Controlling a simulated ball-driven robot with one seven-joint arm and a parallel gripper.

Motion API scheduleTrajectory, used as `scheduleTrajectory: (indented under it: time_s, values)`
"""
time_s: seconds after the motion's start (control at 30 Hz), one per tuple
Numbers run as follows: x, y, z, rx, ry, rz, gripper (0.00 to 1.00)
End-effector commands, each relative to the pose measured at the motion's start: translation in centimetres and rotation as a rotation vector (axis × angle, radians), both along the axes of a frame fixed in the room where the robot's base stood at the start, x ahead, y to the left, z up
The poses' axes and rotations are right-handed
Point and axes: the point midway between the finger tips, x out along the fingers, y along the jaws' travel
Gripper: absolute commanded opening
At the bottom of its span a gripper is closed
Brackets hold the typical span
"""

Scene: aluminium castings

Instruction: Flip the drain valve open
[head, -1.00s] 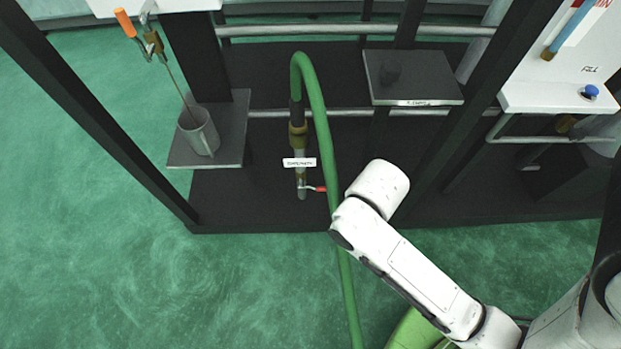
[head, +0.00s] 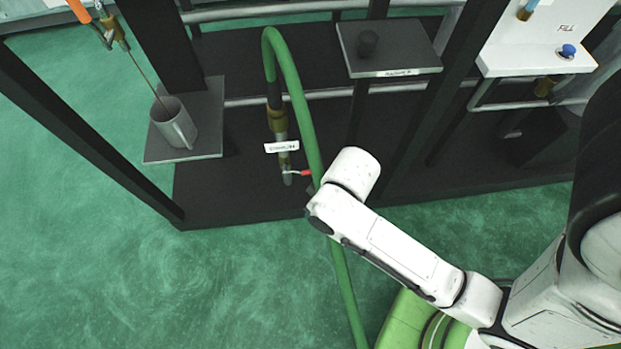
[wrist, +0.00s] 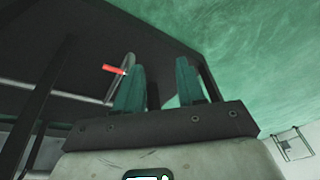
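The drain valve (head: 285,170) is at the low end of a brass and grey vertical pipe, below a small white label. Its short red lever (head: 303,173) points sideways to the right in the head view. In the wrist view the red lever (wrist: 114,69) shows just left of the left finger, with the grey pipe partly behind that finger. My gripper (wrist: 160,66) is open, its two green fingers apart with nothing between them. The lever is outside the gap and contact is not visible.
A green hose (head: 309,125) arches over beside the valve and runs down past my wrist. A grey mug (head: 174,123) stands on a shelf (head: 212,130) to the left. A dark plate (head: 405,45) is at upper right. Black frame posts (head: 80,120) stand around; green floor lies in front.

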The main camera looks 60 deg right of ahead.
Motion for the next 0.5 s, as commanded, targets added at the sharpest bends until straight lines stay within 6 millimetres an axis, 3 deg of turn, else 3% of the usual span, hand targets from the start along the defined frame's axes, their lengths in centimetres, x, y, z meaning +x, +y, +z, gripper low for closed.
scheduleTrajectory:
  time_s: [0.03,0.1,0.4,0.5]
  values:
    - [1.3,0.5,-2.5,0.03,-0.046,-0.039,0.34]
    - [3.4,1.3,-4.5,0.085,-0.125,-0.109,0.27]
    - [11.0,4.1,-11.1,0.39,-0.419,-0.428,0.0]
    - [13.0,4.7,-12.9,0.512,-0.507,-0.54,0.0]
